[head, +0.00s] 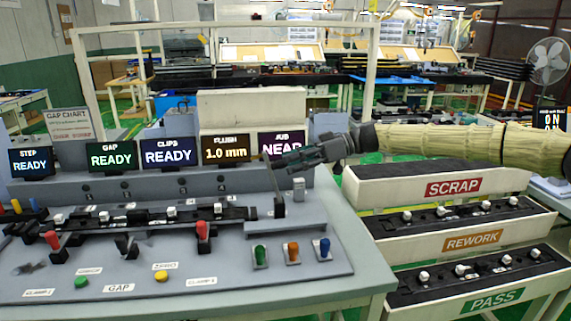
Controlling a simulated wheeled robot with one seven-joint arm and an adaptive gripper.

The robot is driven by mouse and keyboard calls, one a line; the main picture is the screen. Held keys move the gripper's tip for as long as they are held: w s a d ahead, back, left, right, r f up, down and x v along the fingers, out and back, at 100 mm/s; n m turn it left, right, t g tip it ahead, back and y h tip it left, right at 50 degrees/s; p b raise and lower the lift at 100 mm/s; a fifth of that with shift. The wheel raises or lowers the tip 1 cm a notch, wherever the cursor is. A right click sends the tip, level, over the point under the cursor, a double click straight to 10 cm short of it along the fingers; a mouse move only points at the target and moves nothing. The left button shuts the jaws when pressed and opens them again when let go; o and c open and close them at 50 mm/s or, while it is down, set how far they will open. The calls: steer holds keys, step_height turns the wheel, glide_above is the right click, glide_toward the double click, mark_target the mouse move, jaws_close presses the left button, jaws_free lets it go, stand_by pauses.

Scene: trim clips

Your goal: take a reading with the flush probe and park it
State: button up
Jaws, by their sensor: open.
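My gripper (270,160) reaches in from the right above the right side of the grey bench. Its jaws are open and nothing shows between them. A dark upright piece (279,203), which may be the flush probe, stands on the raised ledge just below my gripper. I cannot tell whether they touch. The FLUSH display (226,149) reads 1.0 mm. A long dark trim strip (160,222) with several pale clips lies in the fixture at the left, with red-handled clamps (203,230) along it.
STEP, GAP and CLIPS displays (112,156) read READY. The rightmost display (282,146) reads NEAR, partly covered by my gripper. SCRAP (440,172), REWORK (400,245) and PASS (535,283) racks step down to the right.

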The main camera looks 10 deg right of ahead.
steer(key=v, duration=0.9)
steer(key=shift+d, duration=0.35)
